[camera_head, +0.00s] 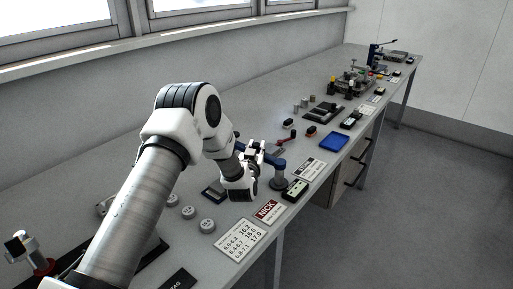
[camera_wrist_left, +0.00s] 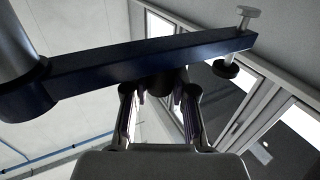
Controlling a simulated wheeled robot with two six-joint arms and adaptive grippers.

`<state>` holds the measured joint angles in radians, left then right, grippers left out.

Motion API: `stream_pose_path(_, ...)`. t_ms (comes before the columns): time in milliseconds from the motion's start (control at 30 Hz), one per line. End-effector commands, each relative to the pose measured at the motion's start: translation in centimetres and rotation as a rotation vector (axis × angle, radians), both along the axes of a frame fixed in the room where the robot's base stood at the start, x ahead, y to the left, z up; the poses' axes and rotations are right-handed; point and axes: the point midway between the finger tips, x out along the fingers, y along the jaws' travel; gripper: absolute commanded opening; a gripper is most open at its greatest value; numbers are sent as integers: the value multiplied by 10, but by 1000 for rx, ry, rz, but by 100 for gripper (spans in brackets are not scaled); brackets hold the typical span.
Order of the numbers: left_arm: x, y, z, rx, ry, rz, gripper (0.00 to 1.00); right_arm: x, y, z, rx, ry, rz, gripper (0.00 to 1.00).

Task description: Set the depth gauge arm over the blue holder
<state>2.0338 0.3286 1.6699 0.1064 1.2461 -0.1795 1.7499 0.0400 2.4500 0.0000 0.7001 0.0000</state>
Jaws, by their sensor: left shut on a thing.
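The depth gauge arm (camera_wrist_left: 110,66) is a dark blue bar that crosses the left wrist view from a grey post (camera_wrist_left: 14,45) on the left to a metal pin (camera_wrist_left: 240,28) on the right. My left gripper (camera_wrist_left: 163,92) is shut on a dark knob under the bar. A small dark blue holder (camera_head: 213,193) lies left of the gripper, partly hidden by my arm. My right gripper is not in view.
A blue tray (camera_head: 333,141) lies farther along the bench (camera_head: 240,110). Several grey round weights (camera_head: 188,212), a NICK card (camera_head: 267,211), a number chart (camera_head: 247,238) and a black meter (camera_head: 296,189) lie around the gripper. The back strip by the wall is clear.

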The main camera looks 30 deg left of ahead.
Motion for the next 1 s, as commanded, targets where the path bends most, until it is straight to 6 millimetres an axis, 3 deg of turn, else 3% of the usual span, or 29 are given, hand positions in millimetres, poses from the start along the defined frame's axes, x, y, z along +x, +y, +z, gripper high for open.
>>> stream_pose_path(367, -14, -2, -3, 0, 3, 141, 0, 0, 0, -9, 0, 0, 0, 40)
stream_pose_path(1000, -58, -17, -2, 0, 1, 648, 0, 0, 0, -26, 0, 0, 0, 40)
